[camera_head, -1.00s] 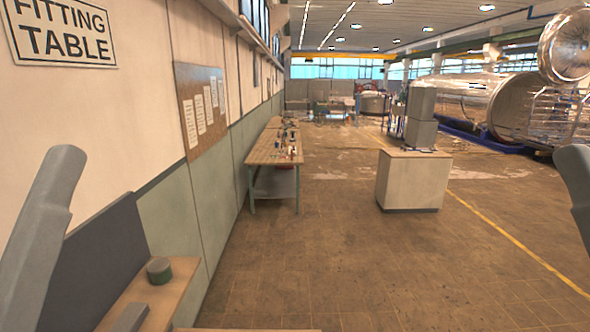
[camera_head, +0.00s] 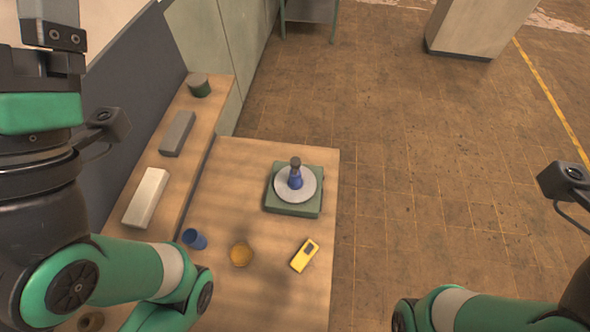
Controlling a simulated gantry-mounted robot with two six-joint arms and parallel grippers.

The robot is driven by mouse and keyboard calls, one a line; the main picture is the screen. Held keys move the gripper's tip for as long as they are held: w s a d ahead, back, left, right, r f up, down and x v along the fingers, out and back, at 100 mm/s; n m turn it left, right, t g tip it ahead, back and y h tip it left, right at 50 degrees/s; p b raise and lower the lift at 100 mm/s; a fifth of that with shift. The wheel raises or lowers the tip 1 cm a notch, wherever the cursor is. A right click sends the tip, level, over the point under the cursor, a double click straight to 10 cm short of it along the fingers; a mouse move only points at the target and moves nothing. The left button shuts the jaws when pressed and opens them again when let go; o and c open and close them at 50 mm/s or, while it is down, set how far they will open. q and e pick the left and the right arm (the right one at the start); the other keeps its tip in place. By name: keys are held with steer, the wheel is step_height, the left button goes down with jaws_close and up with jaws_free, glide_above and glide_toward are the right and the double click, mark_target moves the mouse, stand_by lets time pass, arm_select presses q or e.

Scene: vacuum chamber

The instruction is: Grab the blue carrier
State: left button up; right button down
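The other is a small blue cup-like cylinder (camera_head: 195,239), which looks tilted or lying, near the shelf. My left gripper (camera_head: 55,30) is raised at the upper left, cut by the frame edge, apart from both; its opening is unclear. My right gripper is out of view; only its arm and wrist camera show at the right edge.
The wooden table (camera_head: 230,165) also holds an orange round dish (camera_head: 241,254) and a yellow handheld device (camera_head: 305,255). A raised shelf (camera_head: 164,180) at its left carries a white block (camera_head: 146,197), a grey block (camera_head: 178,133) and a dark green round tin (camera_head: 198,85). Floor right of the table is clear.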

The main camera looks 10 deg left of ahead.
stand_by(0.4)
arm_select(q)
steer(key=c, duration=0.6)
